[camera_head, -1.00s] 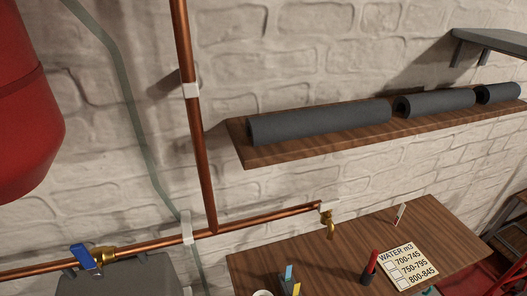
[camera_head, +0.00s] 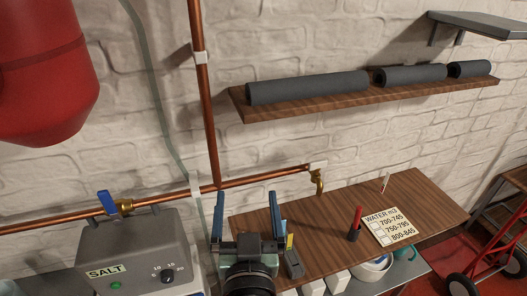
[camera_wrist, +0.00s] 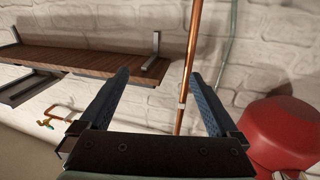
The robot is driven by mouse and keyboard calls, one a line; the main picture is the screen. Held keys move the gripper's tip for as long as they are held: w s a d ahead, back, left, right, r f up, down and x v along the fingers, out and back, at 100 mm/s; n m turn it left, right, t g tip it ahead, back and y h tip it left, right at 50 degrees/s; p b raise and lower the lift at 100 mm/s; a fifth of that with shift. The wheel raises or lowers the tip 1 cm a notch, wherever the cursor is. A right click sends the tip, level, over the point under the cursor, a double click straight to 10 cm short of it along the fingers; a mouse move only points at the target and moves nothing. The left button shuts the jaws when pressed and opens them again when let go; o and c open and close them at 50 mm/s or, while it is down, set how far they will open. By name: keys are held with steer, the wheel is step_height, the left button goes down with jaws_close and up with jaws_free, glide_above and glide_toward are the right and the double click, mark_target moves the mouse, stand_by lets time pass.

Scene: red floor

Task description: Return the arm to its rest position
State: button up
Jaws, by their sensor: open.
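My gripper (camera_head: 246,215) shows at the bottom middle of the head view, its two blue fingers pointing up and spread apart. It is open, with nothing between the fingers. It appears in front of the left end of the wooden bench (camera_head: 424,190). In the wrist view my gripper (camera_wrist: 160,95) is also open and empty, with the white brick wall and a copper pipe (camera_wrist: 189,70) beyond the fingers. Most of my arm is out of the head view.
A grey SALT box (camera_head: 140,258) stands left of my gripper, below a blue-handled valve (camera_head: 108,205). A red tank (camera_head: 45,70) hangs upper left. The wall shelf (camera_head: 400,93) holds dark rolls. A red hand truck (camera_head: 500,250) stands right.

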step_height(320, 180, up, 14)
steer(key=t, duration=0.3)
steer(key=s+d+r+t, duration=0.1)
steer(key=s+r+t, duration=0.1)
steer(key=r, duration=0.6)
steer(key=s+d+r+t, duration=0.1)
steer(key=s+r+t, duration=0.1)
steer(key=s+r, duration=0.3)
steer(key=s+r+t+h, duration=0.1)
steer(key=s+r+t, duration=0.1)
steer(key=r, duration=1)
steer(key=shift+s+d, duration=0.4)
steer(key=shift+s, duration=0.45)
